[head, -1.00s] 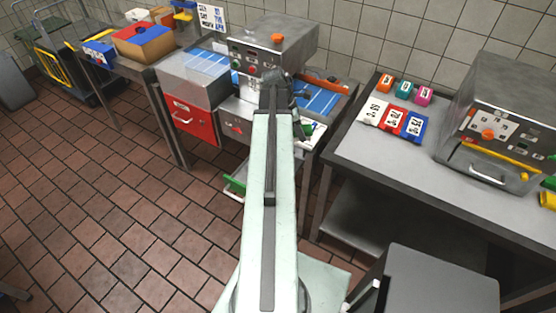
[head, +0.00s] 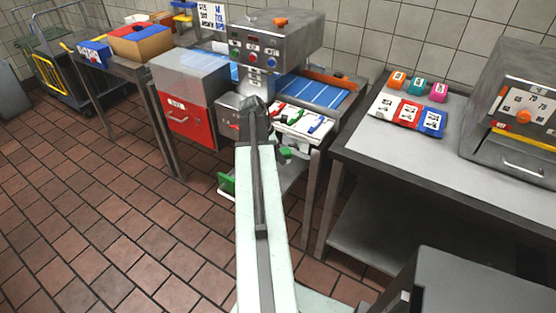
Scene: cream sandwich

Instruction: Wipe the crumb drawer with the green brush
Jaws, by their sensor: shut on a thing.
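My arm reaches forward, and its dark end with my gripper (head: 257,112) is over the front of the middle bench. The fingers are largely hidden behind my arm. My gripper is shut, and a green piece (head: 286,152), apparently the green brush, shows just right of my arm below the white tray. A grey drawer front with a red mark (head: 229,124), possibly the crumb drawer, is just left of my gripper and partly covered by it. Another green item (head: 226,183) with a pale edge is lower, left of my arm; I cannot tell what it is.
A white tray (head: 312,138) with red, green and blue handled items lies right of my gripper. A grey machine (head: 300,40) stands behind. A side table (head: 440,160) with coloured cards is at right. Floor at left is clear.

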